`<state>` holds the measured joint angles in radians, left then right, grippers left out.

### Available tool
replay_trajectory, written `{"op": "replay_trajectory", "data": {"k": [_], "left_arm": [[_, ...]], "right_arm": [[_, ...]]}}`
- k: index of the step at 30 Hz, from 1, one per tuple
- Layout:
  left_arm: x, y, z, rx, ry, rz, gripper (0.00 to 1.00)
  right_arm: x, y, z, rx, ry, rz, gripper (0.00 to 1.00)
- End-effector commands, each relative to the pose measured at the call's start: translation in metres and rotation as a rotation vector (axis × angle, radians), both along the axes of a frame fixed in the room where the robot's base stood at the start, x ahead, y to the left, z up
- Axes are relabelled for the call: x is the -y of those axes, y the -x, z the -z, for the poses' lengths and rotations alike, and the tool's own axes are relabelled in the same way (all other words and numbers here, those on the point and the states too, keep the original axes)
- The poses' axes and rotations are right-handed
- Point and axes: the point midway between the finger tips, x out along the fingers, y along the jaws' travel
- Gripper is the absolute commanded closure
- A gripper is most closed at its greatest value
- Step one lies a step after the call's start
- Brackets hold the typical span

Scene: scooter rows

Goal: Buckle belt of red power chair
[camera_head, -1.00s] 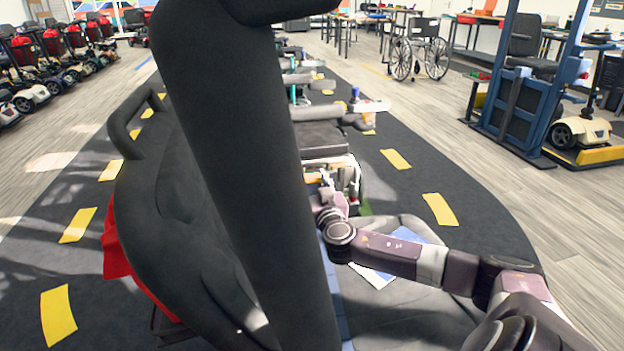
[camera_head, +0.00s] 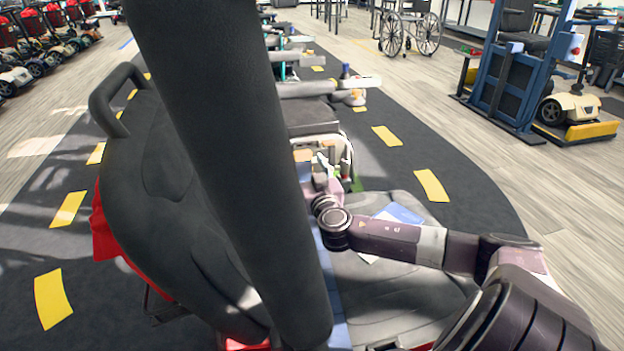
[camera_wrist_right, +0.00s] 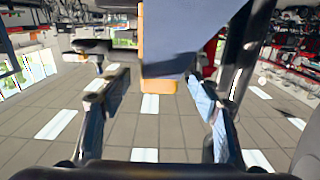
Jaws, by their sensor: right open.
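The power chair fills the near view, with a dark grey padded back (camera_head: 160,190), red parts (camera_head: 107,232) low at the left and a grey seat (camera_head: 400,290). A blue strip (camera_head: 332,290), perhaps the belt, runs along the seat, partly hidden by a thick dark bar (camera_head: 225,150). My right gripper (camera_head: 325,170) is beyond the seat's far edge, small and partly hidden there. In the right wrist view its fingers (camera_wrist_right: 162,105) are apart. A blue piece with an orange end (camera_wrist_right: 158,86) shows between them; I cannot tell whether they touch it. My left gripper is out of view.
A blue and white flat piece (camera_head: 400,214) lies on the seat. More chairs (camera_head: 305,115) stand in a row beyond. A wheelchair (camera_head: 410,32) and a blue frame (camera_head: 510,85) stand at the back right.

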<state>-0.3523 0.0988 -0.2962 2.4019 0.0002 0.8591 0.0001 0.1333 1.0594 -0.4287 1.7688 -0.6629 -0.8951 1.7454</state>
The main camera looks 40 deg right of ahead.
Motion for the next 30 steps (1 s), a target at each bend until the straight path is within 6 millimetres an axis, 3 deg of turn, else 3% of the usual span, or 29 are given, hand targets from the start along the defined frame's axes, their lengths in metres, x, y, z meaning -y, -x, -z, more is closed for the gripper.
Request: {"op": "replay_trajectory", "data": {"k": [9, 15, 30], "left_arm": [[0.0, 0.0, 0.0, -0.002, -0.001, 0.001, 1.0], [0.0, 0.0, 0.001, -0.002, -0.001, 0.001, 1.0], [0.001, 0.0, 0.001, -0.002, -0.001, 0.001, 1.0]], "right_arm": [[-0.028, 0.049, 0.003, -0.007, -0.003, -0.003, 0.43], [-0.04, 0.071, 0.003, -0.006, -0.002, -0.003, 0.43], [-0.045, 0.081, 0.002, -0.004, -0.002, -0.001, 0.43]]}}
